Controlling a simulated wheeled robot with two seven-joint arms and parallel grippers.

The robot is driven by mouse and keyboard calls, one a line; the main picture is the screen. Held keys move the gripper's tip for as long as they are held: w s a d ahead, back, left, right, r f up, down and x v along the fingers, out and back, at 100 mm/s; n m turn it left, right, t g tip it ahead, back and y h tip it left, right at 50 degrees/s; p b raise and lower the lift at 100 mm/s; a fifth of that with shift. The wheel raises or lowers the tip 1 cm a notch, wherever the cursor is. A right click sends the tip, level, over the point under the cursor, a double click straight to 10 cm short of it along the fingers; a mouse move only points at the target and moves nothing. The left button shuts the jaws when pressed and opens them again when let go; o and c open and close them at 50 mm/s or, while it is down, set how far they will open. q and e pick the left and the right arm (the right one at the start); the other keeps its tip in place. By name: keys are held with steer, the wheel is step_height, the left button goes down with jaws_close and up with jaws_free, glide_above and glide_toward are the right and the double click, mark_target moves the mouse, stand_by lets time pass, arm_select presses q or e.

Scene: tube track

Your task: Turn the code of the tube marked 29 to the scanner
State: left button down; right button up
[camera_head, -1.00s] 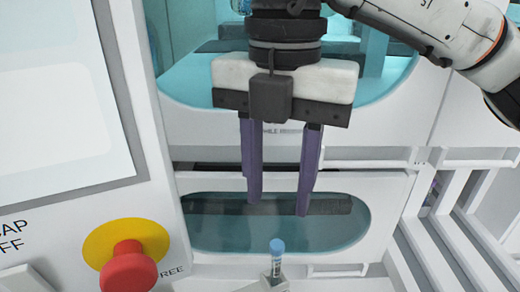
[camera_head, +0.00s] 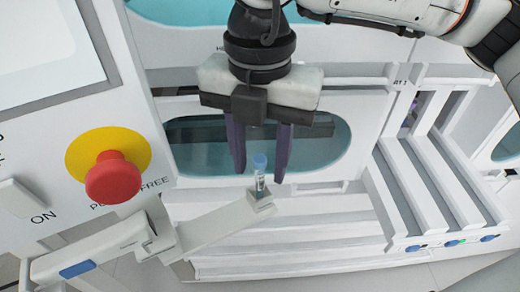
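A small tube with a blue cap (camera_head: 260,162) stands upright in a white holder (camera_head: 262,200) at the end of a pale arm-like track piece. A label with dark marks shows on the tube's side; I cannot read a number on it. My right gripper (camera_head: 258,178) comes down from above with its two purple fingers apart. The fingers are to either side of the tube in the picture, and appear behind it; I cannot tell whether they touch it. My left gripper is not in view. No scanner can be made out for certain.
A red button on a yellow disc (camera_head: 112,178) sits on the machine panel at left. White parallel rails (camera_head: 420,190) run at the right. A teal window (camera_head: 310,145) lies behind the gripper. White rails (camera_head: 300,235) lie below the holder.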

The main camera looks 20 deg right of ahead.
jaws_close()
steer(key=c, duration=0.8)
jaws_free()
steer(key=shift+c, duration=0.6)
steer(key=shift+r, duration=0.3)
